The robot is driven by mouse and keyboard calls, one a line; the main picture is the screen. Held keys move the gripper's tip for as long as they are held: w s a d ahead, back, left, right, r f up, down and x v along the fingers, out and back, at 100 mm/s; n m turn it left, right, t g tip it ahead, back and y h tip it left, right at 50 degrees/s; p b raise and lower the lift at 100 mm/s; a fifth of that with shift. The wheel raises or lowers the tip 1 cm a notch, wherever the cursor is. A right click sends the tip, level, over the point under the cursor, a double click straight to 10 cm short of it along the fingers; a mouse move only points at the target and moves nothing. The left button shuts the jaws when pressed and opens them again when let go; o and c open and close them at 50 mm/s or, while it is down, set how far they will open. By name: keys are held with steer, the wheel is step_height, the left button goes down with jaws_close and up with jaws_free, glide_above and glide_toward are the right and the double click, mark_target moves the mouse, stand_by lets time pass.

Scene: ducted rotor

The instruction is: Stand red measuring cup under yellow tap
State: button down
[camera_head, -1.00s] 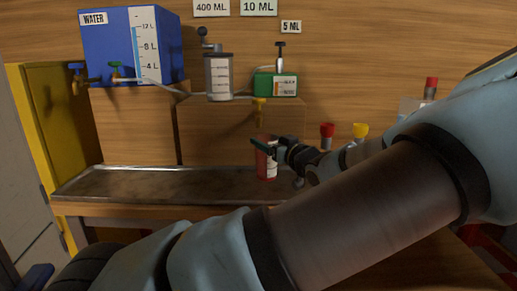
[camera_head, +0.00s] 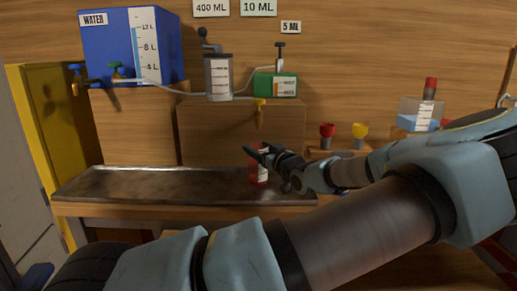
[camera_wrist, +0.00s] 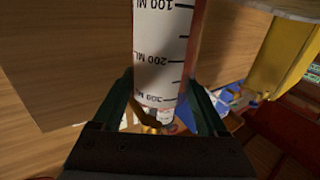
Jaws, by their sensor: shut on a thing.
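My gripper (camera_head: 262,152) is shut on the red measuring cup (camera_head: 260,173) near its upper part. The cup is upright over the right end of the metal tray (camera_head: 150,184); whether its base touches the tray I cannot tell. The yellow tap (camera_head: 260,112) hangs from the green tank above the cup, with a clear gap between them. In the wrist view the cup's white scale (camera_wrist: 163,45) shows upside down between the two fingers, and my gripper (camera_wrist: 160,103) is on either side of it.
A blue water tank (camera_head: 105,45) with blue and green taps stands at the left. A grey cylinder (camera_head: 219,80) and green tank (camera_head: 275,85) stand on the wooden box (camera_head: 215,140). Red (camera_head: 327,131) and yellow funnels (camera_head: 360,131) stand right. The tray's left is clear.

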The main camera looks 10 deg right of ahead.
steer(key=shift+f, duration=0.15)
jaws_free()
steer(key=shift+s+d+r, duration=0.1)
steer(key=shift+s+r, duration=0.05)
steer(key=shift+r, duration=0.05)
steer(key=v, duration=1.1)
steer(key=shift+s+b, duration=0.3)
steer(key=shift+b, duration=0.05)
steer(key=shift+s+d, duration=0.1)
